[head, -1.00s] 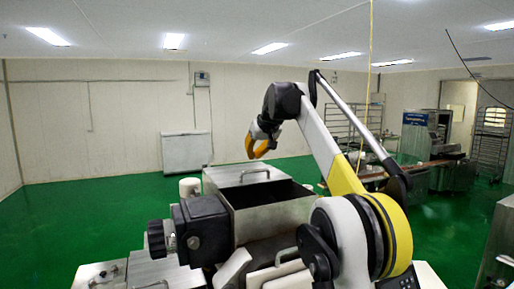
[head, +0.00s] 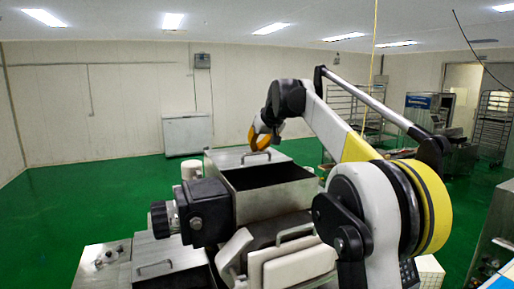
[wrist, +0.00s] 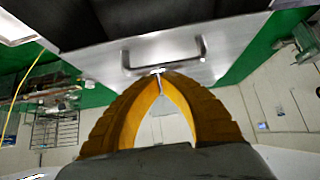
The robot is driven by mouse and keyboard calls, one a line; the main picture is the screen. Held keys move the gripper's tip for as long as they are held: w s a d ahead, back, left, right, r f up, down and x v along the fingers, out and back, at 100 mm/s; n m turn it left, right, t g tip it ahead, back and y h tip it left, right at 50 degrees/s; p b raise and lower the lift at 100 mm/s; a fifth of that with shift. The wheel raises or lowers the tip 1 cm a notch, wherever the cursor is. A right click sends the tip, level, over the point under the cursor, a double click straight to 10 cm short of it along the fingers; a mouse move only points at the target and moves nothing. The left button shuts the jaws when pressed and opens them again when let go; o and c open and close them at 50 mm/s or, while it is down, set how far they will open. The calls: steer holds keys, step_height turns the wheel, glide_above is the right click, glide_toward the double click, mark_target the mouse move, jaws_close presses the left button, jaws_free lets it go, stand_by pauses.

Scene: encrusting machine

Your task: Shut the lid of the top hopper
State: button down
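The top hopper (head: 272,202) is a steel box below my arm in the head view, with its dark inside showing. Its steel lid (head: 226,160) lies back beyond the opening, looking roughly flat, so the hopper is open. A bar handle (head: 256,154) stands on the lid. My gripper (head: 252,146) has orange fingers and is just above the handle. In the wrist view my gripper (wrist: 158,76) has its fingertips together, close to the handle (wrist: 165,52) on the lid (wrist: 225,42). Whether they touch the handle I cannot tell. Nothing shows held between the fingers.
A dark motor block (head: 205,208) sticks out left of the hopper. A white cylinder (head: 191,169) stands behind it. Lower steel covers (head: 165,250) with handles lie at front left. A white chest (head: 188,134) stands by the far wall, with open green floor before it.

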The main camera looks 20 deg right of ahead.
steer(key=shift+s+f+b, duration=0.15)
steer(key=shift+s+b, duration=0.15)
steer(key=shift+s, duration=0.15)
steer(key=s+b, duration=0.3)
steer(key=s, duration=1.1)
steer(key=shift+s, duration=0.3)
